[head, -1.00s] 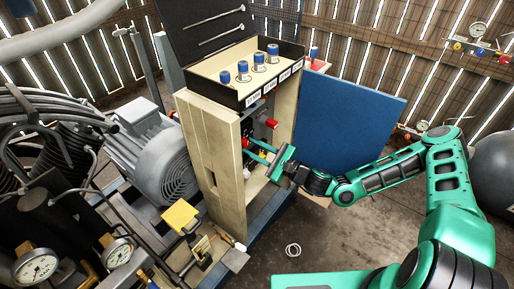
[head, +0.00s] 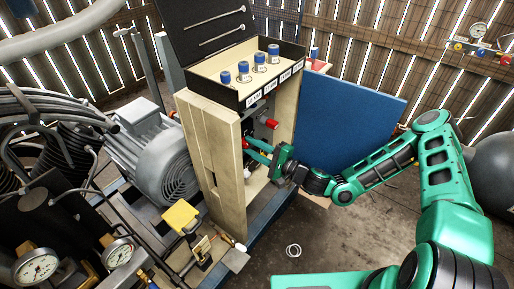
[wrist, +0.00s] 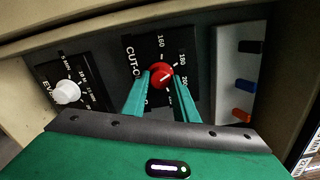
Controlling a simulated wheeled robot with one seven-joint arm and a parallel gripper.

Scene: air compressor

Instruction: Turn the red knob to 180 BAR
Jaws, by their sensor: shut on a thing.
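In the wrist view the red knob (wrist: 159,74) sits on a black dial plate (wrist: 139,46) with white marks 160, 180 and 200 around its right side and part of the word CUT-O. A small pale pointer mark shows on the knob, but its exact reading is not clear. My gripper (wrist: 160,84) has one green finger on each side of the knob and is shut on it. In the head view my gripper (head: 247,148) reaches into the open cabinet (head: 226,190) from the right. The knob is mostly hidden there behind the fingers.
Left of the dial is a white knob (wrist: 67,92) on its own black plate. To the right is a pale panel (wrist: 228,75) with blue and red parts. A blue door (head: 345,125) stands open behind my arm. A grey motor (head: 150,150) is left of the cabinet.

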